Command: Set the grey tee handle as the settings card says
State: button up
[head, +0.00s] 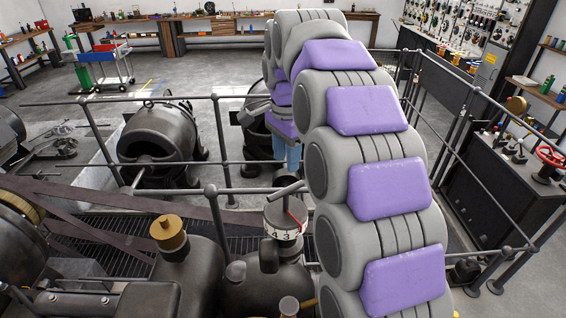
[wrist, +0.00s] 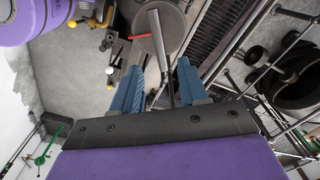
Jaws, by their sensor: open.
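The grey tee handle (head: 287,190) sits on top of a round drum (head: 284,226) with a white number band, where 4 and 3 can be read. A red mark shows on the drum's top. In the wrist view the handle (wrist: 158,40) is a long grey bar over the drum's round top (wrist: 178,28). My gripper (wrist: 158,82) is open, with its blue fingers on either side of the bar's near end in the picture. In the head view my gripper (head: 286,152) appears beyond and above the handle. The depth between them is unclear. I cannot make out a settings card.
Dark railings (head: 215,150) run around the machine. A brass-capped dome (head: 168,232) stands left of the drum. A black cabinet with a red handwheel (head: 550,156) is at the right. A dark dynamo (head: 155,140) stands beyond the railing, with open floor behind it.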

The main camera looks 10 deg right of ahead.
jog(key=shift+r+p, duration=1.3)
jog(key=shift+r, duration=0.55)
